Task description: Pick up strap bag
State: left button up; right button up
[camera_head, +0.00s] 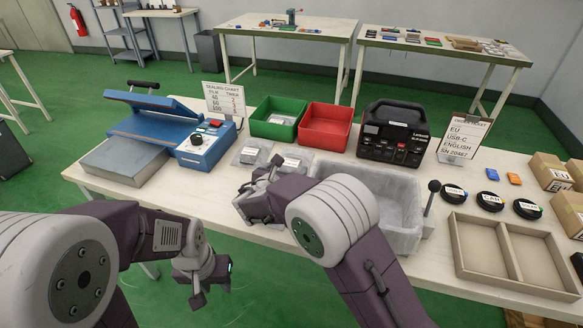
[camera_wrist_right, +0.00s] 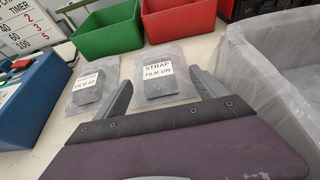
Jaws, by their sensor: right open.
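The strap bag (camera_wrist_right: 160,75) is a clear pouch with a dark piece inside and a white label reading "STRAP FILM 100". It lies flat on the table. In the head view it is the right one of two pouches (camera_head: 297,160), partly hidden by my right gripper. My right gripper (camera_wrist_right: 161,77) is open and empty; in the wrist view its fingers reach towards the bag, one on each side of its near end. I cannot tell whether they touch it. My left gripper (camera_head: 209,284) hangs in front of the table edge, its fingers apart and empty.
A similar "FILM 60" pouch (camera_wrist_right: 88,90) lies to the left. Green (camera_head: 279,118) and red (camera_head: 326,126) bins stand behind. The blue sealer (camera_head: 206,143) is left, a grey translucent tub (camera_head: 400,236) right. A black power station (camera_head: 393,133) stands behind the tub.

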aim_at(290, 164)
jog(key=x, duration=0.5)
jog(key=shift+w+a+b, duration=0.1)
jog(key=shift+w+b, duration=0.15)
jog(key=shift+b, duration=0.15)
jog(key=shift+r, duration=0.15)
jog(key=shift+c, duration=1.2)
jog(key=c, duration=1.2)
jog(key=shift+r+p, duration=0.9)
jog(key=shift+r, duration=1.15)
jog(key=s+r+p, duration=0.1)
jog(key=s+r, duration=0.5)
jog(key=s, duration=0.5)
jog(key=shift+s+r, duration=0.4)
